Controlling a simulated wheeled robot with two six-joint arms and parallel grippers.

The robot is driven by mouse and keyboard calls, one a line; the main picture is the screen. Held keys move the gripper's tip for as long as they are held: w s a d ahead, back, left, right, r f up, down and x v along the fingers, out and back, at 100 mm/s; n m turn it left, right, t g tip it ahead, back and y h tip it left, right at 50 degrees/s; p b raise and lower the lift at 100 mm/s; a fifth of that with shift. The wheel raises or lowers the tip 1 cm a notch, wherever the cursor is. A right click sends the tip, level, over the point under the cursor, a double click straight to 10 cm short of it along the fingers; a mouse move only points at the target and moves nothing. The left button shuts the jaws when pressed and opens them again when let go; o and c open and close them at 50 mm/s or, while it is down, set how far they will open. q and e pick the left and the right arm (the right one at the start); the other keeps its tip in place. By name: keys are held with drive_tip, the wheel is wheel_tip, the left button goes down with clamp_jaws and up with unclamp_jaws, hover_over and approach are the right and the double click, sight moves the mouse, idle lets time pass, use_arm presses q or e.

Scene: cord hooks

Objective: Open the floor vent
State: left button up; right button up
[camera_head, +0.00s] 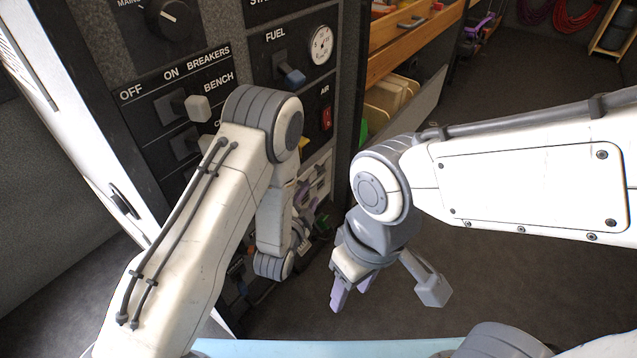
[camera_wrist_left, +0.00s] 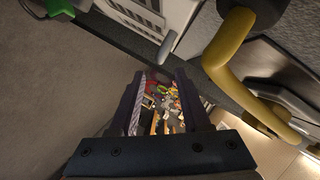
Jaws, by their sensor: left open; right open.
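A pale louvered panel (camera_wrist_left: 140,14) shows at the top of the left wrist view, with a grey lever (camera_wrist_left: 168,50) beside it. It looks like the floor vent, but I can read no label on it. In the head view a pale slatted panel (camera_head: 321,172) shows low on the cabinet, partly hidden by my left arm. My left gripper (camera_head: 304,222) is in front of the cabinet's lower part, below that panel; its fingers (camera_wrist_left: 160,78) are open and empty in the wrist view. My right gripper (camera_head: 350,291) is open and empty, pointing down over the floor.
A yellow handle (camera_wrist_left: 226,60) stands out close to my left gripper in the wrist view. Breaker switches (camera_head: 197,108), a fuel lever (camera_head: 291,74) and a red air switch (camera_head: 327,118) are higher on the cabinet. Wooden drawers (camera_head: 400,30) stand behind.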

sight(317, 181)
use_arm(q)
drive_tip(key=b+x, duration=0.3)
drive_tip(key=x, duration=0.4)
drive_tip(key=shift+w+d+f, duration=0.1)
drive_tip(key=shift+w+f, duration=0.05)
drive_tip(key=shift+w, duration=0.05)
drive_tip(key=shift+w+d+b, duration=0.15)
drive_tip(key=shift+w+b, duration=0.15)
drive_tip(key=shift+w, duration=0.25)
clamp_jaws()
idle(0.6)
